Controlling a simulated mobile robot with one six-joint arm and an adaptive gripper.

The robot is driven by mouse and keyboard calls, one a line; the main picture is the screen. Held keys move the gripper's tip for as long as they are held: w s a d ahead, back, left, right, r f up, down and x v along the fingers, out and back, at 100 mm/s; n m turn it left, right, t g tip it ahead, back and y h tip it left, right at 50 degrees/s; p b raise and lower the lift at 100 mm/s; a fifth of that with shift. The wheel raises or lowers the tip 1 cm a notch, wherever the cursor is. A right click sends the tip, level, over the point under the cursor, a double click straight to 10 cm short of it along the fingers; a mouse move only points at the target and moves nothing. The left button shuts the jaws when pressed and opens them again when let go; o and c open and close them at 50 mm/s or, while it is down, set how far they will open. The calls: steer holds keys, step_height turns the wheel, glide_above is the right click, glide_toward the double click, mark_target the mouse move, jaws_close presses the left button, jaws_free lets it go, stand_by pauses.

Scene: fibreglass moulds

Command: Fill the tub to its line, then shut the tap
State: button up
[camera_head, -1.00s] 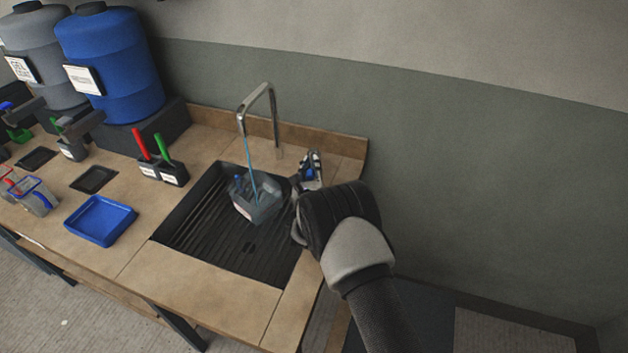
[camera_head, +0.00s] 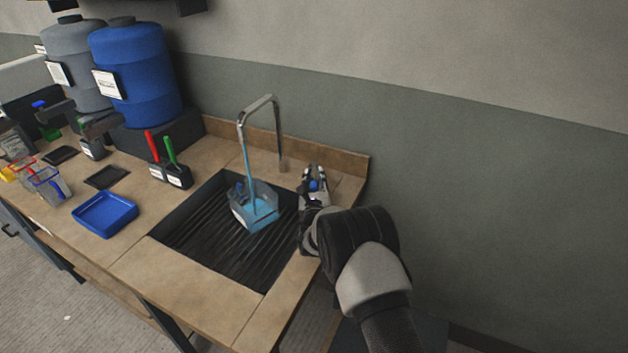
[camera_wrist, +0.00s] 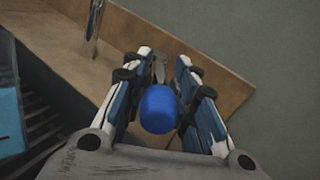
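The clear tub (camera_head: 252,212) stands upright on the ribbed floor of the dark sink, under the tap spout (camera_head: 262,105). A blue stream runs from the spout into it, and light blue water shows inside. In the wrist view part of the blue tub (camera_wrist: 8,118) shows at the left edge, with a small red mark; I cannot tell the level against the line. My gripper (camera_head: 315,172) is right of the sink. In the wrist view its fingers (camera_wrist: 165,58) are apart, on either side of the blue tap knob (camera_wrist: 159,109), with slight gaps showing.
The sink (camera_head: 205,235) is set in a tan counter with a raised back edge near the wall. Left are a blue tray (camera_head: 105,214), red- and green-handled tools in holders (camera_head: 172,174), jugs (camera_head: 48,184), and blue (camera_head: 137,75) and grey (camera_head: 77,65) drums.

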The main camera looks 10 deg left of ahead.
steer(key=shift+o, duration=0.7)
steer(key=shift+s, duration=0.1)
steer(key=shift+s, duration=0.25)
steer(key=v, duration=1.1)
steer(key=shift+s+d, duration=0.1)
steer(key=shift+s, duration=0.1)
steer(key=shift+c, duration=0.4)
